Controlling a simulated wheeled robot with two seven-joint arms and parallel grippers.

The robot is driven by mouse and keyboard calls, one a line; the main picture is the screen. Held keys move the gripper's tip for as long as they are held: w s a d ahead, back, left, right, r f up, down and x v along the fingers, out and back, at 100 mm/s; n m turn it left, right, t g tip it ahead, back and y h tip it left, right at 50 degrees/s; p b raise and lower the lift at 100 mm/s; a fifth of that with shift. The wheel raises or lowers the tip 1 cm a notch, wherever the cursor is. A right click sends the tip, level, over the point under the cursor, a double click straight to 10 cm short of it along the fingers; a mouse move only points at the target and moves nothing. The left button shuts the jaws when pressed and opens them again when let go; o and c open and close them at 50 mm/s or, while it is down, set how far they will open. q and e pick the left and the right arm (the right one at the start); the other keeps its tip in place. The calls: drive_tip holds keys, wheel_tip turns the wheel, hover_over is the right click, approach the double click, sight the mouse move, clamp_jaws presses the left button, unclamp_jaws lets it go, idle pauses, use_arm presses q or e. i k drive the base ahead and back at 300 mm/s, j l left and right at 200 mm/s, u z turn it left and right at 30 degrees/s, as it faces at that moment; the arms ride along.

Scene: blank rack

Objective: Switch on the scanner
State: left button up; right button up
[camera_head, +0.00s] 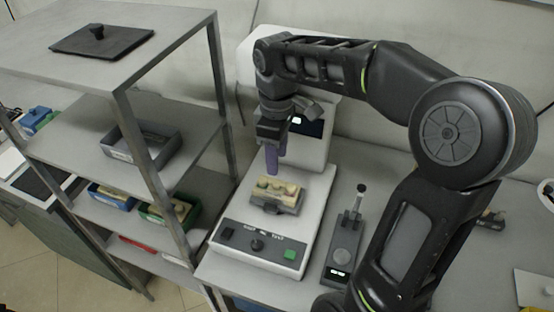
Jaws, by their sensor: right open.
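The scanner (228,260) is a white machine with a raised back part and a small dark display (308,124). Its front panel has a black switch (226,233), a round dark knob (256,244) and a green button (290,254). A beige block with rounded bumps (277,187) sits in a small grey holder (284,208) on the scanner's bed. My right gripper (272,168) is open and points down just above and behind the block, apart from the panel. Its far finger is hidden. My left gripper is not in view.
A grey shelf rack (216,70) stands at left, with a black lid (103,41) on top, an empty grey tray (142,142) in the middle, and blue and green trays (150,214) below. A small dark device with an upright lever (345,240) stands right of the scanner.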

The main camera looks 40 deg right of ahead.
sight(227, 231)
drive_tip(key=k+j, duration=0.8)
drive_tip(key=j, duration=0.1)
